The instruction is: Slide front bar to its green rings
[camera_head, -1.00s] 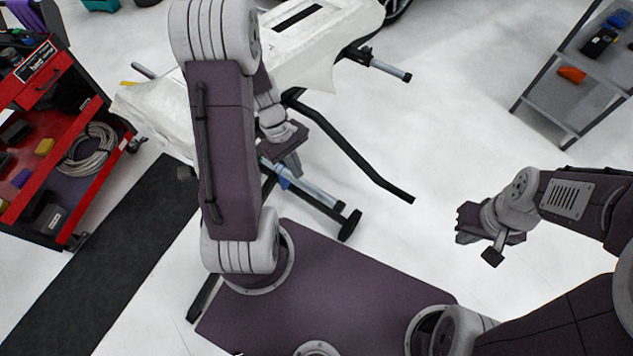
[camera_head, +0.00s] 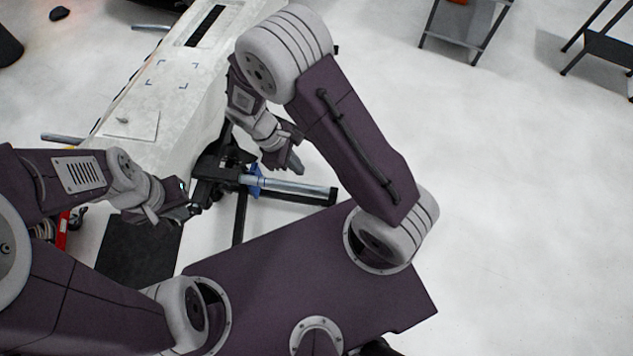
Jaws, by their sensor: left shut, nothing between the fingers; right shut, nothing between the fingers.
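A silver bar (camera_head: 290,186) with a blue collar (camera_head: 254,182) and a black end piece (camera_head: 333,196) sticks out to the right from a black stand (camera_head: 215,168). It looks like the front bar. I cannot make out any green rings on it. My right gripper (camera_head: 294,163) is shut and empty, just above the bar in the picture; I cannot tell whether it touches it. My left gripper (camera_head: 190,211) is shut and empty, left of the bar, near the stand's left side. Part of the stand is hidden behind my arms and body.
A long white panel (camera_head: 185,105) lies on the stand, with a paper sheet (camera_head: 132,124) on it. A dark mat (camera_head: 138,250) lies at the lower left. Grey shelves (camera_head: 462,35) stand at the top right. The floor on the right is clear.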

